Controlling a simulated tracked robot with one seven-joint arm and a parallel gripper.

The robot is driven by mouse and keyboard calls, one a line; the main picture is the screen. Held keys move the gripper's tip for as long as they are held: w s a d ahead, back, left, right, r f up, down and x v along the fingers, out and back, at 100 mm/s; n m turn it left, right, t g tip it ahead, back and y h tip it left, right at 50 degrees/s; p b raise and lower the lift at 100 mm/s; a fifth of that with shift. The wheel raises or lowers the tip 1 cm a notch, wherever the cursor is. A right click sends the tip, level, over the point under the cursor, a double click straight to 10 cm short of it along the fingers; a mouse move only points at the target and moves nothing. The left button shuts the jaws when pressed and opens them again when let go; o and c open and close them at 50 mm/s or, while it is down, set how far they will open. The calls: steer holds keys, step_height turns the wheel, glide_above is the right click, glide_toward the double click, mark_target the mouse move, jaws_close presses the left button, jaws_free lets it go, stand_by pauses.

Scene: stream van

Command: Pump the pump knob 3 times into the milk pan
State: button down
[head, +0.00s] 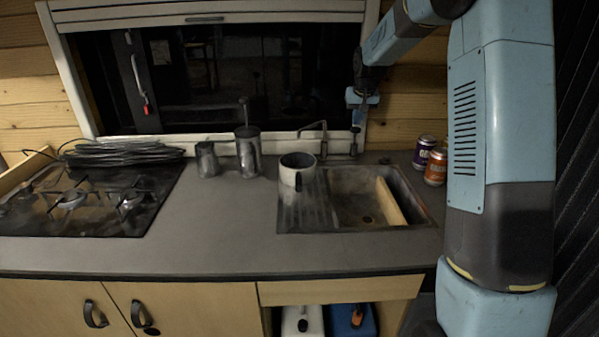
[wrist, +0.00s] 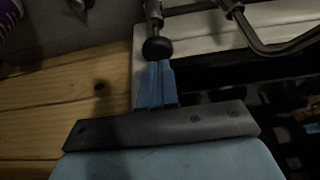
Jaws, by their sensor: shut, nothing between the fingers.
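The pump knob (head: 355,130) is a small black knob on a thin metal stem behind the sink, right of the bent spout (head: 322,126). It shows large in the wrist view (wrist: 158,48). My gripper (head: 358,119) is shut and empty, with its fingers pointing down just above the knob. In the wrist view the blue fingertips (wrist: 158,64) are together at the knob's edge; whether they touch cannot be told. The milk pan (head: 297,178), pale with a dark handle towards the front, stands upright on the drainboard, below the spout's end. Its inside is mostly hidden.
The sink (head: 350,221) holds a wooden board (head: 390,201). Two cans (head: 425,152) (head: 436,167) stand at its right. A tall metal canister (head: 248,158) and a smaller metal jug (head: 208,160) stand left of the pan. The front counter (head: 215,225) is clear.

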mark_target(356, 128)
steer(key=shift+f, duration=0.3)
steer(key=shift+f, duration=1.85)
steer(key=shift+r, duration=2.25)
steer(key=shift+f, duration=0.4)
steer(key=shift+f, duration=1.7)
steer(key=shift+r, duration=2.1)
